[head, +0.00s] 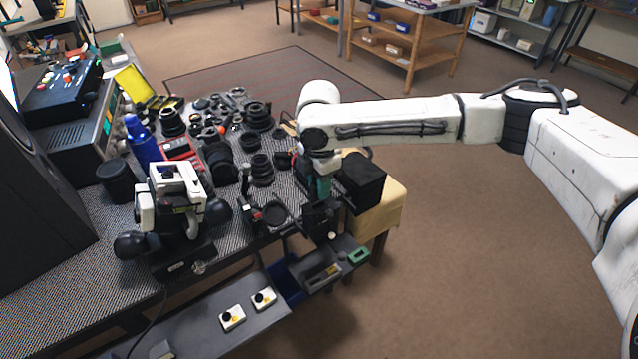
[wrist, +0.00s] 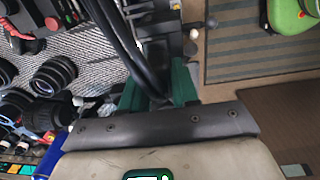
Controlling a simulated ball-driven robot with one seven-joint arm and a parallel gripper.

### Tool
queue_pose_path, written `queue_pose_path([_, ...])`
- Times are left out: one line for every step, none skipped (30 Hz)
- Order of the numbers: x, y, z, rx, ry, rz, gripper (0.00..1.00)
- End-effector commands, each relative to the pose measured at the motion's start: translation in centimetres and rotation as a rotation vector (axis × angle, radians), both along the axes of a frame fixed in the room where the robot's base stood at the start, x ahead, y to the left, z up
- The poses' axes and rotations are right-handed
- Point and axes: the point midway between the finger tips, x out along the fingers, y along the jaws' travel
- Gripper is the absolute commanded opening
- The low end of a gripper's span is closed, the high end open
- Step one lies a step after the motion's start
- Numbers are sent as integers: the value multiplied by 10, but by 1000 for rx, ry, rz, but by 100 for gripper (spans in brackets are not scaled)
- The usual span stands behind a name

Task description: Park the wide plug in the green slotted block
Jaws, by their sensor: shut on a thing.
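My gripper (head: 320,215) hangs below the end of my arm, over the front right edge of the bench. In the wrist view its green fingers (wrist: 157,90) straddle dark cables and a dark body. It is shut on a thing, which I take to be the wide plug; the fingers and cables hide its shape. A small green block with a dark opening (head: 358,256) sits on the grey lower shelf, below and right of my gripper and apart from it. I cannot make out its slot clearly.
A grey slotted holder (head: 322,276) and two white blocks with black knobs (head: 232,317) (head: 264,298) sit on the low grey shelf. A black box (head: 362,180) stands close right of my gripper. Lenses (head: 262,168) crowd the bench to the left. Open floor lies right.

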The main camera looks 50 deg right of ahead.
Motion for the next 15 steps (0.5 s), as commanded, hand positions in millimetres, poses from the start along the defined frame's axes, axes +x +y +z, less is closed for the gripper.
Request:
queue_pose_path([0, 0, 4, 0, 0, 0, 0])
queue_pose_path([0, 0, 5, 0, 0, 0, 0])
queue_pose_path([0, 0, 6, 0, 0, 0, 0])
queue_pose_path([0, 0, 7, 0, 0, 0, 0])
queue_pose_path([0, 0, 8, 1, 0, 0, 0])
queue_pose_path([0, 0, 10, 1, 0, 0, 0])
queue_pose_path([0, 0, 11, 1, 0, 0, 0])
queue_pose_path([0, 0, 12, 1, 0, 0, 0])
queue_pose_path([0, 0, 13, 1, 0, 0, 0])
queue_pose_path([0, 0, 14, 1, 0, 0, 0])
queue_pose_path([0, 0, 15, 1, 0, 0, 0])
queue_pose_path([0, 0, 17, 0, 0, 0, 0])
queue_pose_path([0, 0, 18, 0, 0, 0, 0])
queue_pose_path([0, 0, 19, 0, 0, 0, 0])
queue_pose_path([0, 0, 20, 0, 0, 0, 0])
